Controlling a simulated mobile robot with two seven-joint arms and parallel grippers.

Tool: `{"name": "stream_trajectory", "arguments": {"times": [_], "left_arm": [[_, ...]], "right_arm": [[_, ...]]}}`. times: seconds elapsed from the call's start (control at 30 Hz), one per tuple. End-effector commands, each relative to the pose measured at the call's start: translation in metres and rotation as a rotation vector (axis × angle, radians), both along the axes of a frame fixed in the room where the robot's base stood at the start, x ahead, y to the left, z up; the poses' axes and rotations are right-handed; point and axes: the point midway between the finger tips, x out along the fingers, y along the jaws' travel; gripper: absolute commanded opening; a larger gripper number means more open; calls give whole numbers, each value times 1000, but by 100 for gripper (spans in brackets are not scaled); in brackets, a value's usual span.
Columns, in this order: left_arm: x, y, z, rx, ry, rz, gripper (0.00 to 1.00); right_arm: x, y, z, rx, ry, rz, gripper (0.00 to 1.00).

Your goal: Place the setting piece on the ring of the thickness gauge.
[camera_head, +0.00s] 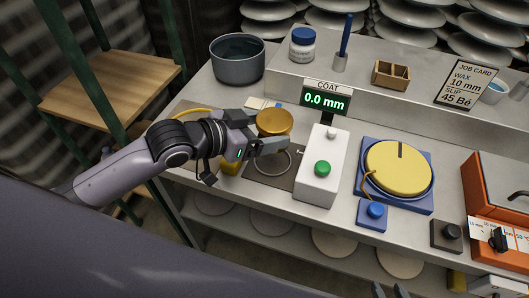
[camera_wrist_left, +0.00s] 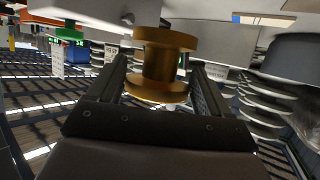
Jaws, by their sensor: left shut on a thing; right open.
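The setting piece is a brass spool (camera_head: 275,121) with two wide flanges. It also shows in the left wrist view (camera_wrist_left: 160,65), with its narrow waist between the fingers. My left gripper (camera_head: 272,145) is shut on it and holds it near the ring. The ring (camera_head: 270,162) lies on a dark plate (camera_head: 262,178) and is partly hidden by my left gripper. The thickness gauge is a white box (camera_head: 318,185) with a green button; its display (camera_head: 325,100) reads COAT 0.0 mm. Only the dark tips of my right gripper (camera_head: 390,292) show at the bottom edge; it is open.
A yellow disc (camera_head: 398,165) on a blue base stands right of the gauge, with an orange machine (camera_head: 500,205) beyond. A yellow object (camera_head: 230,165) is beside my left gripper.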

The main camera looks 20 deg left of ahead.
Motion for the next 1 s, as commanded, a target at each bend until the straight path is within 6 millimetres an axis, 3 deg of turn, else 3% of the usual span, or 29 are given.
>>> {"name": "stream_trajectory", "arguments": {"times": [0.5, 0.97, 1.0], "left_arm": [[0, 0, -64, -3, -4, 0, 34], [0, -1, -72, -2, -6, -1, 34], [0, 0, -74, -1, -2, 0, 82]], "right_arm": [[0, 0, -8, 0, 0, 0, 43], [0, 0, -10, -1, 0, 1, 43], [0, 0, -10, -1, 0, 1, 43]]}}
